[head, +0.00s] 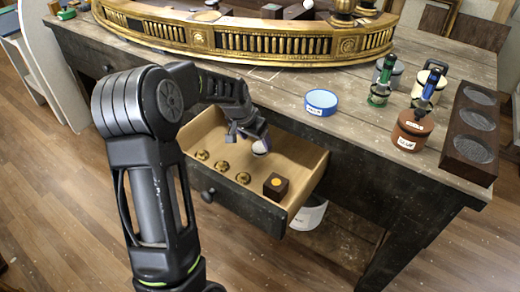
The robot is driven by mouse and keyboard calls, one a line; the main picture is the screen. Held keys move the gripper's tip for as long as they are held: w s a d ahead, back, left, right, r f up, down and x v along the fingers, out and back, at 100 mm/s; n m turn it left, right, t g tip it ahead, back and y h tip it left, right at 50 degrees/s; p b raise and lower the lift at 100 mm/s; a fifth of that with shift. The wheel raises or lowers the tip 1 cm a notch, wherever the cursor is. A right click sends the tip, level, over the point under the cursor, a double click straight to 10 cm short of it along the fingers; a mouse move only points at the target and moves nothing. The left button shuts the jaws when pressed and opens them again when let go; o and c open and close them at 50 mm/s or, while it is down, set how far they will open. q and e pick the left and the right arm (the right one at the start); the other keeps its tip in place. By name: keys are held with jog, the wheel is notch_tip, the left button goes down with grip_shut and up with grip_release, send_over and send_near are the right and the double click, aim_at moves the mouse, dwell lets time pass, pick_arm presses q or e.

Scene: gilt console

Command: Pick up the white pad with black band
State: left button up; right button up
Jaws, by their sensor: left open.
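A small white pad with a dark band (261,147) shows at the back of the open drawer (311,178), just below my left gripper's fingers. My left gripper (253,138) reaches down over the drawer from the left and is open. Its fingers are at or very near the pad and partly hide it. I cannot tell whether they touch it. My right gripper is not in view.
The drawer also holds several brass rosettes (222,166) and a dark block with a yellow spot (275,186). On the bench stand a blue-rimmed tin (321,102), a green bottle (381,88), a brown jar (412,130) and a dark tray (470,137). The gilt console (262,42) lies behind.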

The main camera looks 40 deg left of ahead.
aim_at(260, 146)
pick_arm(q)
jog(key=x, duration=0.4)
jog(key=shift+w, duration=0.15)
dwell(0.4)
jog(key=c, duration=1.4)
jog(key=shift+r, duration=0.1)
